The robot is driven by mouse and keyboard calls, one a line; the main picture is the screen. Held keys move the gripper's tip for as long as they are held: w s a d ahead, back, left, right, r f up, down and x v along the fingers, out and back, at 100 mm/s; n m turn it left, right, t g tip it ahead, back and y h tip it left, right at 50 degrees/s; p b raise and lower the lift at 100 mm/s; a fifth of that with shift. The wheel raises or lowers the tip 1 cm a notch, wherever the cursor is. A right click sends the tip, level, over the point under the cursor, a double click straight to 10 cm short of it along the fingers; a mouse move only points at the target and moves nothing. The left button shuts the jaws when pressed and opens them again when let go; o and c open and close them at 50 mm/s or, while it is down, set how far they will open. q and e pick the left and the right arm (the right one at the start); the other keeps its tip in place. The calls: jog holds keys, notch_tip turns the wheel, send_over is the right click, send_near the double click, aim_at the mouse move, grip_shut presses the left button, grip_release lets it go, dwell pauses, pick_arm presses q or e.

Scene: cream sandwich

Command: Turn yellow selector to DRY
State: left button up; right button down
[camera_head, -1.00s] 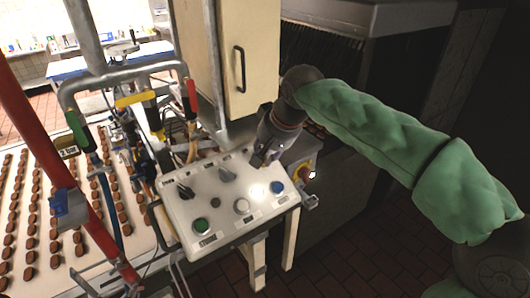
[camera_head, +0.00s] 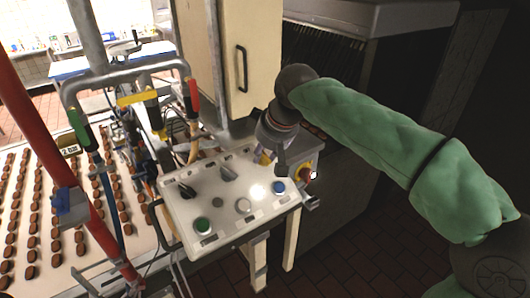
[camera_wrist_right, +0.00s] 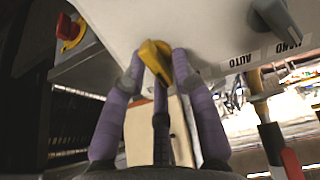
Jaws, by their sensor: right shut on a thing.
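The yellow selector (camera_head: 264,158) sits at the back right of the white control panel (camera_head: 222,215). In the right wrist view the yellow selector (camera_wrist_right: 153,58) stands between the purple fingers of my right gripper (camera_wrist_right: 158,66), which is shut on it. In the head view my right gripper (camera_head: 272,155) comes down on the selector from above and partly hides it. I cannot read the labels at this selector, so its setting is unclear. My left gripper is not in view.
The panel also has grey selectors, a green button (camera_head: 202,225), a white button (camera_head: 243,205) and a blue button (camera_head: 279,187). A red stop knob (camera_head: 307,174) is on its right side. A cream cabinet (camera_head: 215,60) stands behind. A conveyor with chocolate bars lies left.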

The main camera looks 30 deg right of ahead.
jog(key=shift+n, duration=2.2)
jog(key=shift+r, duration=0.1)
jog(key=c, duration=1.2)
grip_release()
jog(key=shift+c, duration=0.2)
jog(key=shift+o, duration=0.3)
jog(key=shift+w, duration=0.1)
jog(key=shift+r, duration=0.1)
jog(key=v, duration=1.1)
jog(key=shift+s+r, duration=0.25)
jog(key=shift+s, duration=0.05)
